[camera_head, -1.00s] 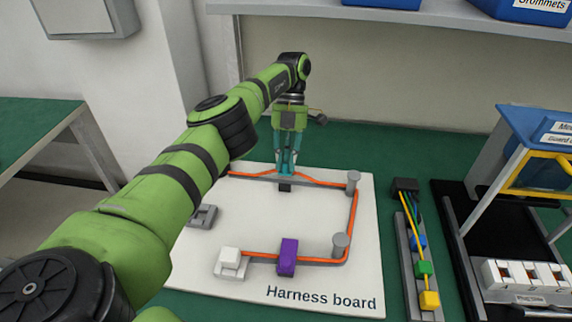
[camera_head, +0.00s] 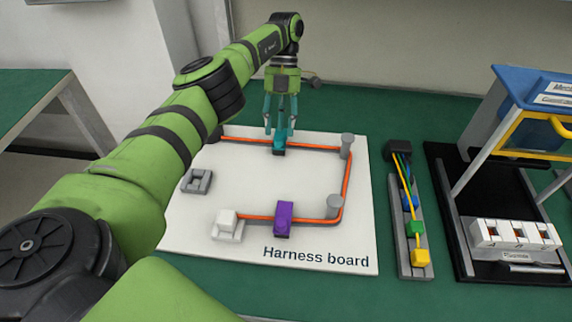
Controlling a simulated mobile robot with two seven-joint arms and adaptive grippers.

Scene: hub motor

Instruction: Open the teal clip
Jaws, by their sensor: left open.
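The teal clip (camera_head: 280,139) sits on a dark base at the back edge of the harness board (camera_head: 250,185), on the orange cable's far run. A teal part of it rises above the cable; it is too small to tell clearly whether its lid is open. My left gripper (camera_head: 280,129) points down over the clip. Its fingers are spread apart, one on each side, and hold nothing. My right gripper is not in view.
The orange cable (camera_head: 347,187) bends around grey posts (camera_head: 347,146) and passes the purple clip (camera_head: 284,219) to a white connector (camera_head: 227,222). An empty grey holder (camera_head: 197,181) is at left. A coloured-wire rack (camera_head: 409,225) and black stand are at right.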

